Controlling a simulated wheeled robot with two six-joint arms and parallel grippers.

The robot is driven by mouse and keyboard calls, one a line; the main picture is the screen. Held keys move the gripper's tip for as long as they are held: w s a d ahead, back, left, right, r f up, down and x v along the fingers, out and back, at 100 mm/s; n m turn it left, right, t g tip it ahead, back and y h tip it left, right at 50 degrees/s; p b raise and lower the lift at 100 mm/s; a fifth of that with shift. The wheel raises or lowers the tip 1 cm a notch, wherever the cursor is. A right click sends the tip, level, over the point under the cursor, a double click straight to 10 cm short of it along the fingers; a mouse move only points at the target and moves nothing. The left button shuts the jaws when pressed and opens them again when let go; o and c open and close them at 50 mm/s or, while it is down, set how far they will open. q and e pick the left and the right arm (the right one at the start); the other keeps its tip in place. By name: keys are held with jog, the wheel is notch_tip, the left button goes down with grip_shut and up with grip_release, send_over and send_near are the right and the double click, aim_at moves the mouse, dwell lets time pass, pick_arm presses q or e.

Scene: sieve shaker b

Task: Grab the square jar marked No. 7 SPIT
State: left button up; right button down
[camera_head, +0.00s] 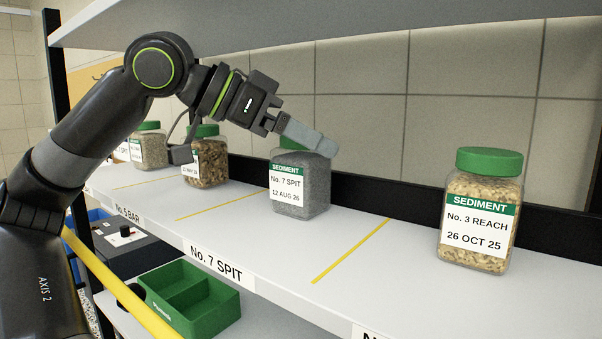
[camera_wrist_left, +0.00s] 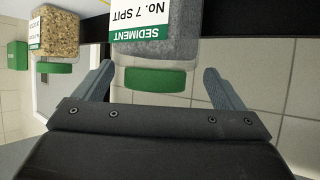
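The square jar marked No. 7 SPIT (camera_head: 318,190) stands upright on the white shelf, filled with grey sediment, with a white and green label dated 12 AUG 26. My left gripper (camera_head: 312,143) is at its lid, coming from the upper left and hiding much of the green lid. In the left wrist view the jar (camera_wrist_left: 185,48) appears upside down. Its green lid (camera_wrist_left: 145,79) lies between the two spread fingers of my left gripper (camera_wrist_left: 160,82), with gaps on both sides. The gripper is open and holds nothing. My right gripper is in neither view.
The No. 3 REACH jar (camera_head: 480,210) stands at the right. Two more jars, one brown (camera_head: 208,160) and one pale (camera_head: 152,148), stand left. Yellow lines divide the shelf (camera_head: 270,235). An upper shelf (camera_head: 300,32) overhangs. A green tray (camera_head: 215,310) sits below.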

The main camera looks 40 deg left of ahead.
pick_arm(q)
jog(key=shift+d, duration=0.15)
jog(key=c, duration=1.6)
